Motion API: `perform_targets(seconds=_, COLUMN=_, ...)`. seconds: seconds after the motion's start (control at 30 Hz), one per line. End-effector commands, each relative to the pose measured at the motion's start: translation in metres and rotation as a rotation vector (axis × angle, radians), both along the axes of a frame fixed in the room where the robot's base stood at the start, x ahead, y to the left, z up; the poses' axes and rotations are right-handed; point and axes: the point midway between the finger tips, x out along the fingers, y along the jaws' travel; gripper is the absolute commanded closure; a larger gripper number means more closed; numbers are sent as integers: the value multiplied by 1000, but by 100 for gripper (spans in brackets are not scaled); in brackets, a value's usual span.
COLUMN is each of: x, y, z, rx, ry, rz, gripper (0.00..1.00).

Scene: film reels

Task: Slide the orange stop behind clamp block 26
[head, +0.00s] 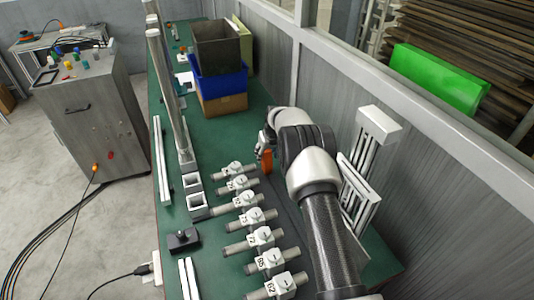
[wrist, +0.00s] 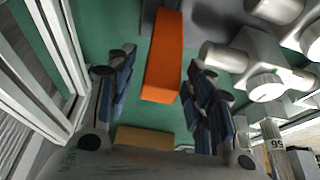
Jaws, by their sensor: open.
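The orange stop (head: 265,159) is a long orange block on the green bench, right of the far end of the row of clamp blocks. In the wrist view the orange stop (wrist: 163,60) lies lengthwise, its near end between my open fingers. My gripper (wrist: 158,92) has a gap on both sides of it, and no contact shows. In the head view my gripper (head: 266,140) is partly hidden by my arm. The white clamp blocks (head: 245,198) sit on grey rods and carry black numbers. I cannot tell which is 26; most labels are too small to read.
A blue crate (head: 218,84) on a cardboard box (head: 222,104) stands farther along the bench. White slotted frames (head: 366,150) stand close to my arm on the right, beside the wall. A black block with a knob (head: 184,240) lies left of the clamp row.

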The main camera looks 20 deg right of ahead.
Motion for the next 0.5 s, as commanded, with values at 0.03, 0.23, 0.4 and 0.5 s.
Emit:
perform_targets(seconds=0.03, x=0, y=0, z=0, rx=0, ry=0, rz=0, gripper=52)
perform_targets(seconds=0.23, x=-1, y=0, z=5, rx=0, ry=-1, rz=0, gripper=52)
perform_targets(seconds=0.4, x=-10, y=-1, z=27, rx=-1, ry=-3, rz=0, gripper=52)
perform_targets(seconds=0.5, x=-19, y=-1, z=48, rx=0, ry=-3, rz=-1, gripper=52)
